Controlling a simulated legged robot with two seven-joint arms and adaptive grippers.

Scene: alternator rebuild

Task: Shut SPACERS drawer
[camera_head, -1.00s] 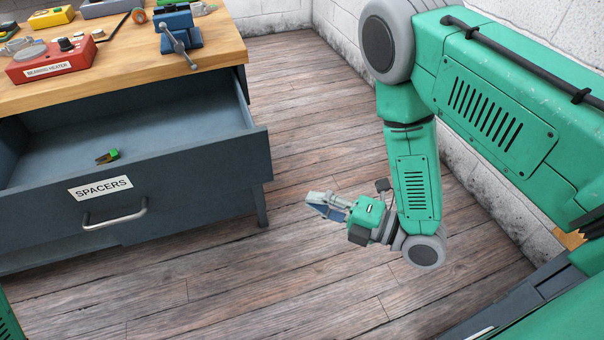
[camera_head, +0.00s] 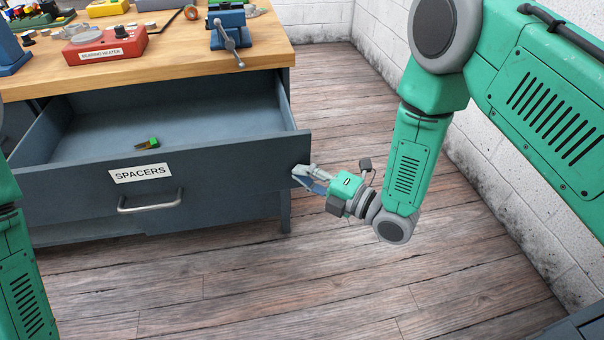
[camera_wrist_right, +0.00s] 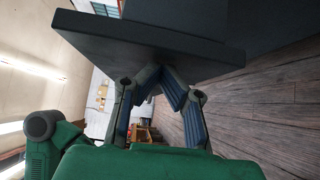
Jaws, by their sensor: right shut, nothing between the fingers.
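The SPACERS drawer (camera_head: 235,178) is dark blue-grey and stands pulled out of the workbench, with a white label (camera_head: 140,173) and a metal handle (camera_head: 150,203) on its front. A small green and brown item (camera_head: 149,144) lies inside. My right gripper (camera_head: 297,177) is at the right end of the drawer front, its fingers shut and empty. In the right wrist view the fingertips (camera_wrist_right: 159,73) meet close to the dark drawer front (camera_wrist_right: 150,50); I cannot tell whether they touch it. My left gripper is out of view.
The wooden bench top (camera_head: 165,58) holds a red bearing heater (camera_head: 104,46), a blue vise (camera_head: 228,28) and other parts. The plank floor (camera_head: 260,290) in front is clear. A block wall (camera_head: 500,190) stands at the right.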

